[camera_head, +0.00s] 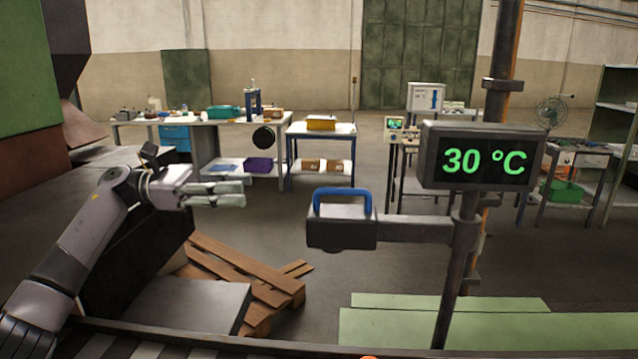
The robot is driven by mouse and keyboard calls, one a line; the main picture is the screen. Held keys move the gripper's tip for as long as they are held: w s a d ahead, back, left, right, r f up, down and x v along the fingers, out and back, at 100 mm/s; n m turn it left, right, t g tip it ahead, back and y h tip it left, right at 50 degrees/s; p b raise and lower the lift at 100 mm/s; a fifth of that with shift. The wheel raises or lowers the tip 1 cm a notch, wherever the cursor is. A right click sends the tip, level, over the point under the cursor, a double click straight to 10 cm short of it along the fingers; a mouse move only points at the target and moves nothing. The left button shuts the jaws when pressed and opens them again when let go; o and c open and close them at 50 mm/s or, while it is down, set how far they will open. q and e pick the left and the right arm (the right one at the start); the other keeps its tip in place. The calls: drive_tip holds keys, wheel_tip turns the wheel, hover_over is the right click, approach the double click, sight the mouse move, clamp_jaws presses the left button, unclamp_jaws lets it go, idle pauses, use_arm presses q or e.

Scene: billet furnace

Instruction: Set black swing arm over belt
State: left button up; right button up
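The black swing arm (415,229) reaches left from a dark upright post (457,265). It ends in a dark box-like head (341,234) with a blue handle (342,198) on top. The head hangs over open floor behind the belt line. A strip of the belt (120,347) with light and dark bands shows at the bottom left edge. My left gripper (243,193) is left of the blue handle, at about its height in the picture, with a clear gap between them. Its fingers point right and hold nothing visible; their spacing is unclear. My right gripper is out of view.
A display (478,158) reading 30 °C is mounted on the post, above the swing arm. Wooden pallets (245,275) lie behind my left arm. Green plates (450,325) lie at the lower right. Worktables (320,130) stand far back.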

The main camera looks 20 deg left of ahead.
use_arm(q)
drive_tip(key=p, duration=0.2)
approach(328, 191)
drive_tip(key=shift+m, duration=0.3)
drive_tip(key=p+x, duration=0.2)
drive_tip(key=x, duration=0.2)
drive_tip(key=p+x, duration=0.3)
drive_tip(key=x, duration=0.2)
drive_tip(key=shift+w, duration=0.25)
drive_tip(key=shift+w+d+f, duration=0.1)
drive_tip(key=shift+w+d, duration=0.05)
drive_tip(key=shift+d, duration=0.2)
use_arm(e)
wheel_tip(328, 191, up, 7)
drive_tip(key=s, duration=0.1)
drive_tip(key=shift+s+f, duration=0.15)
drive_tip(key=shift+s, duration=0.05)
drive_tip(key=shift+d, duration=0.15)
use_arm(q)
drive_tip(key=shift+c, duration=1.3)
clamp_jaws()
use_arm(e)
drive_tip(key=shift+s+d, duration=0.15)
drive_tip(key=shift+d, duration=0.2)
